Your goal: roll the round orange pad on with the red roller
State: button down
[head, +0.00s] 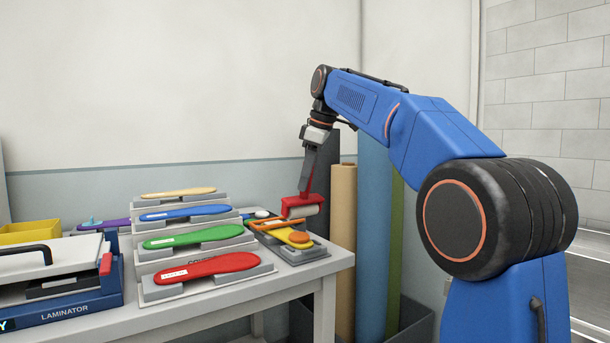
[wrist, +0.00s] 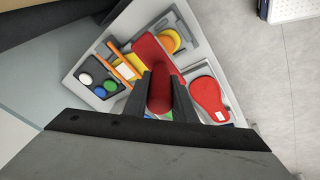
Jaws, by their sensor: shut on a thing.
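My gripper (head: 307,172) is shut on the handle of the red roller (head: 303,201) and points down at the right end of the table. The wrist view shows the red handle (wrist: 159,92) between the two fingers. The round orange pad (head: 299,237) lies on a yellow insole (head: 286,234) in that tray, in front of the roller. In the wrist view the roller partly hides the yellow insole (wrist: 169,35).
Red (head: 206,266), green (head: 193,238), blue (head: 184,212) and tan (head: 178,193) insoles lie on a stepped rack left of the tray. A laminator (head: 62,305) stands at the far left. Small round pads (wrist: 100,92) sit in a holder beside the tray. Rolls (head: 343,215) stand right of the table.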

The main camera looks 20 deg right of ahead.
aim_at(306, 200)
jog(key=shift+f, duration=3)
jog(key=shift+w, duration=0.1)
jog(key=shift+w+a, duration=0.15)
jog(key=shift+w, duration=0.55)
jog(key=shift+w+a, duration=0.15)
jog(key=shift+w, duration=0.5)
jog(key=shift+r, duration=0.1)
jog(key=shift+s+d, duration=0.2)
jog(key=shift+s, duration=0.55)
jog(key=shift+s+d, duration=0.15)
jog(key=shift+s, duration=0.6)
jog(key=shift+w, duration=0.1)
